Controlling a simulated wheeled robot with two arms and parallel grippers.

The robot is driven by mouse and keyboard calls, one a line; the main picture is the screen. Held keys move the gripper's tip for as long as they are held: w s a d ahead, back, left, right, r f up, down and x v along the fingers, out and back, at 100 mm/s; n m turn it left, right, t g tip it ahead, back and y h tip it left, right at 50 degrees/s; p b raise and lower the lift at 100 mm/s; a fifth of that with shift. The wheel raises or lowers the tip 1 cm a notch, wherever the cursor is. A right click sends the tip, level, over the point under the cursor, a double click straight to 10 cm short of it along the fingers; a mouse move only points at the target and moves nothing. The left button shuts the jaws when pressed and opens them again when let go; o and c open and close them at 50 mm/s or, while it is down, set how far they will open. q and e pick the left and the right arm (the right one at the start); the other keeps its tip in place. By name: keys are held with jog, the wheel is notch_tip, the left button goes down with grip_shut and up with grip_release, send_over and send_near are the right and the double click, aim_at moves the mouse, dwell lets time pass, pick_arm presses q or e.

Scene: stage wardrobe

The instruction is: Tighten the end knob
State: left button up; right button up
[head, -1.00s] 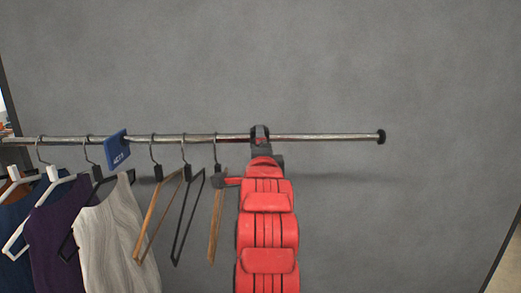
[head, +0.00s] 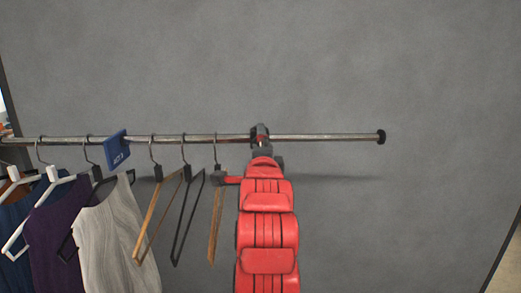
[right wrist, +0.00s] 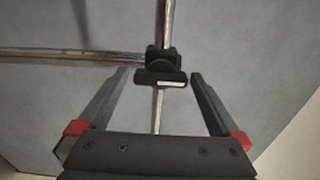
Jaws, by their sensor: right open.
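A black knob (right wrist: 160,78) with a pale mark sits on a dark clamp fitting (right wrist: 163,58) on the metal rail, in the right wrist view. My right gripper (right wrist: 162,74) is open, with one finger on each side of the knob; I cannot tell if either finger touches it. In the head view my right gripper (head: 260,132) is at the rail (head: 325,136), and my red arm hides the fitting there. A round black piece (head: 381,137) caps the rail's right end, well apart from the gripper. My left gripper is not in view.
A wooden hanger (head: 215,225) hangs close beside my right arm. More hangers, several garments (head: 110,235) and a blue sign (head: 116,150) are on the rail farther left. A grey wall stands behind. The space right of my arm is clear.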

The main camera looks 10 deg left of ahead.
jog(key=shift+s, duration=0.15)
jog(key=b+v, duration=0.6)
jog(key=v, duration=1.1)
jog(key=shift+d, duration=0.1)
